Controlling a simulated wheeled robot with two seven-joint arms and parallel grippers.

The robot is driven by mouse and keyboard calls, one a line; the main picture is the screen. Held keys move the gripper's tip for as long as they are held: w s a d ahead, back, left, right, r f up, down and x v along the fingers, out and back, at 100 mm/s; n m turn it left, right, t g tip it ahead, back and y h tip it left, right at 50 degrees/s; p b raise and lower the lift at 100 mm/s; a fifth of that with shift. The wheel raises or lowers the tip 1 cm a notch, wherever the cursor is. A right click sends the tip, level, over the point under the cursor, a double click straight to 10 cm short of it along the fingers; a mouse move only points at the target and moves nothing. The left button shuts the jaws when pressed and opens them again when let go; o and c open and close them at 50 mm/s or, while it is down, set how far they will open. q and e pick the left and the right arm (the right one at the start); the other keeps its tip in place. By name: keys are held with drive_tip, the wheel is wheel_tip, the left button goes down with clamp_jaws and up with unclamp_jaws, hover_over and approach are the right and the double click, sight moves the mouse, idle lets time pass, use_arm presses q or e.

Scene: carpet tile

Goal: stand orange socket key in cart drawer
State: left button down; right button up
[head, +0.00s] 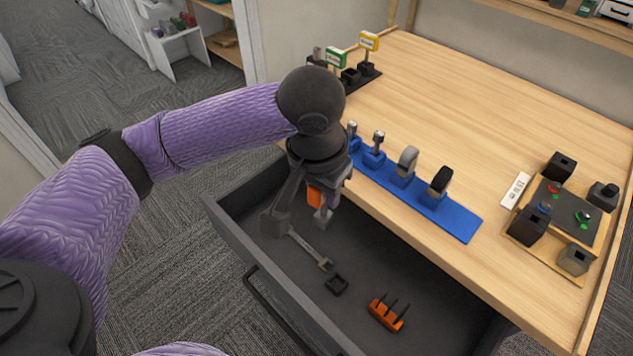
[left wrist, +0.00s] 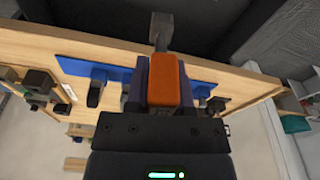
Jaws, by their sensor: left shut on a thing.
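The orange socket key (head: 315,197) is held in my left gripper (head: 318,190), which is shut on its orange handle. Its grey metal end (head: 322,215) points down over the open cart drawer (head: 240,240). In the left wrist view the orange handle of the key (left wrist: 165,80) sits between the fingers (left wrist: 163,85), with the grey metal end beyond it. The key appears to be above the drawer floor; the gripper hides part of it. My right gripper is not in view.
In the drawer lie a grey wrench-like tool (head: 308,248), a small black square holder (head: 337,285) and an orange block with black pegs (head: 387,313). A blue rack of tools (head: 455,220) stands along the worktop edge (head: 480,130). A switch board (head: 565,212) sits at right.

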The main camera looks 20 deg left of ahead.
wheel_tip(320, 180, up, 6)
drive_tip(key=p, duration=0.6)
use_arm(q)
drive_tip(key=w+d+f+m+g+b, duration=0.1)
drive_tip(key=f+m+b, duration=0.5)
drive_tip(key=f+m, duration=0.4)
drive_tip(key=w+d+f+m+g+h+b, duration=0.1)
drive_tip(key=f+m+b, duration=0.5)
drive_tip(key=f, duration=0.8)
drive_tip(key=d+m, duration=0.1)
drive_tip(key=m, duration=0.2)
drive_tip(key=shift+w+f+m, duration=0.3)
drive_tip(key=shift+f+m, duration=0.1)
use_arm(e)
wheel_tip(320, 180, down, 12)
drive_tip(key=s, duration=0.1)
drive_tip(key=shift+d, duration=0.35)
use_arm(q)
drive_tip(key=shift+f+b, duration=2.2)
drive_tip(key=shift+f, duration=0.75)
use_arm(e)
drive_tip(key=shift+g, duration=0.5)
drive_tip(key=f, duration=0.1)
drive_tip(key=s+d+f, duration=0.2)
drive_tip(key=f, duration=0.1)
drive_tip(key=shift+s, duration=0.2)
